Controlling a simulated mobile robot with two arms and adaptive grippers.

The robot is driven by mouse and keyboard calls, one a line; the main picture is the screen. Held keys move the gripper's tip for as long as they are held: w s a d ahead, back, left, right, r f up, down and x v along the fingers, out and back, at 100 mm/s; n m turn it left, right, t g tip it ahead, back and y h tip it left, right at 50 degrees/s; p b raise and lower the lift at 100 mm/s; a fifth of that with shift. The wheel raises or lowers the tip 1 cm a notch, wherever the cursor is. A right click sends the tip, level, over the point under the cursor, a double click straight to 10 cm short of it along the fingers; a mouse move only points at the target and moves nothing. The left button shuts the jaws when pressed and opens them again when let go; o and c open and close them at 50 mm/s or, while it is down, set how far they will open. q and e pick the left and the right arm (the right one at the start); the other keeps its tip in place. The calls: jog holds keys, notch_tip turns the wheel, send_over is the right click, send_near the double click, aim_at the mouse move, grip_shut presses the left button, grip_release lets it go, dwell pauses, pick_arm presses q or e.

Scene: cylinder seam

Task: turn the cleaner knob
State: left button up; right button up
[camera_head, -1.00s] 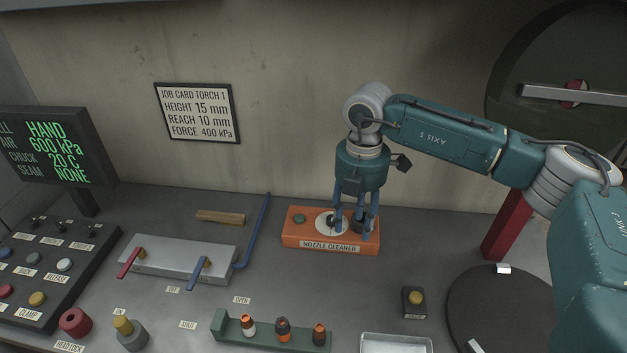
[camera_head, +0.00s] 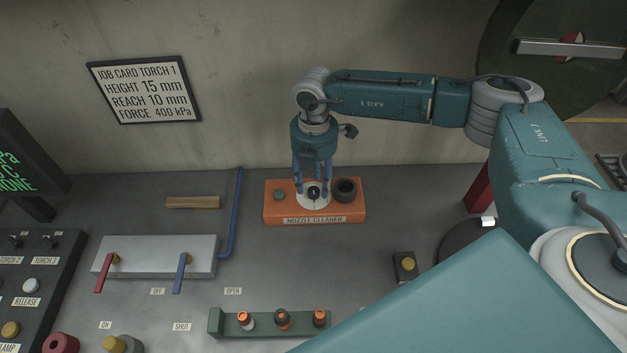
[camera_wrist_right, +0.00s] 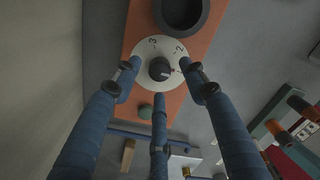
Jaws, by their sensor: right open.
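The orange nozzle cleaner (camera_head: 352,211) sits on the bench against the wall. Its dark knob (camera_head: 314,193) stands in the middle of a white numbered dial (camera_head: 313,203). In the right wrist view the knob (camera_wrist_right: 159,69) shows a pointer line, with marks 3 and 2 on the dial (camera_wrist_right: 145,52). My right gripper (camera_head: 313,188) points straight down over the dial. Its three blue fingers are open and spread around the knob, with visible gaps between fingertips and knob in the right wrist view (camera_wrist_right: 160,76). My left gripper is not in view.
A black round cup (camera_head: 345,190) and a green button (camera_head: 279,195) flank the dial on the cleaner. A blue pipe (camera_head: 233,215) and a wooden block (camera_head: 193,202) lie to the left. A nozzle rack (camera_head: 265,325) stands in front, with clear bench between.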

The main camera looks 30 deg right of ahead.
aim_at(314, 192)
notch_tip(314, 192, down, 2)
jog(key=shift+w+f, duration=0.1)
grip_shut()
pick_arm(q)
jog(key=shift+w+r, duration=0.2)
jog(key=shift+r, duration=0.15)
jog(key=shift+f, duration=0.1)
